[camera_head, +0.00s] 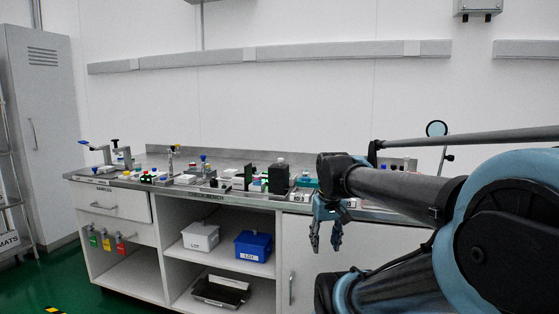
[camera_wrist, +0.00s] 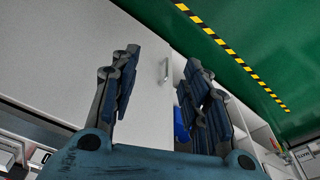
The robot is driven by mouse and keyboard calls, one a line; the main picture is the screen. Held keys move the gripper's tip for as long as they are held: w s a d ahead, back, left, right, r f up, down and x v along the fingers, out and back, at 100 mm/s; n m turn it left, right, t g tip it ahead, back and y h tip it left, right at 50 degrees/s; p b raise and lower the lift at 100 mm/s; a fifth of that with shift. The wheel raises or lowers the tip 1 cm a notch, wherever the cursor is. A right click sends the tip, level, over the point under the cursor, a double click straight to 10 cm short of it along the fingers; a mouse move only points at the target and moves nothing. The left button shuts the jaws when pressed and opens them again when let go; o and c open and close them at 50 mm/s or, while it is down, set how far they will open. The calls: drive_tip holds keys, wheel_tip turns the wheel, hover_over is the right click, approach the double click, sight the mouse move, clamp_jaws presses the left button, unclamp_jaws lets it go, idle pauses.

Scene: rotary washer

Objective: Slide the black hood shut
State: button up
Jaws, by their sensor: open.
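A dark boxy unit (camera_head: 279,179) stands among small items on the long bench, left of my arm. It may be the one with the black hood, but it is too small to tell whether a hood on it is open or shut. My gripper (camera_head: 325,246) hangs in front of the bench, to the right of that unit and below the worktop, with its fingers pointing down. It is open and empty, and touches nothing that I can see. In the wrist view its two fingers (camera_wrist: 160,65) are spread before a white cabinet door; no hood shows there.
The bench top (camera_head: 237,194) is crowded with small lab items. A white bin (camera_head: 200,237) and a blue bin (camera_head: 253,246) sit on a shelf below, above a black tray (camera_head: 220,292). A round lens on a stand (camera_head: 436,129) rises behind my arm. Green floor lies front left.

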drive_tip(key=w+a+r+n+g, duration=0.1)
drive_tip(key=w+a+r, duration=0.1)
drive_tip(key=w+r, duration=0.8)
drive_tip(key=w+a+r+n, duration=0.1)
drive_tip(key=w+a+r, duration=0.1)
drive_tip(key=w+r, duration=0.8)
drive_tip(key=w+a+r+n+g, duration=0.1)
drive_tip(key=w+a+r, duration=0.2)
drive_tip(key=w+r, duration=0.55)
drive_tip(key=w+a+r+n, duration=0.1)
drive_tip(key=w+a+r, duration=0.3)
drive_tip(key=w+r, duration=0.45)
drive_tip(key=f, duration=1.2)
drive_tip(key=w+f, duration=0.1)
drive_tip(key=f, duration=0.5)
drive_tip(key=shift+w+f, duration=0.1)
drive_tip(key=shift+f, duration=0.15)
clamp_jaws()
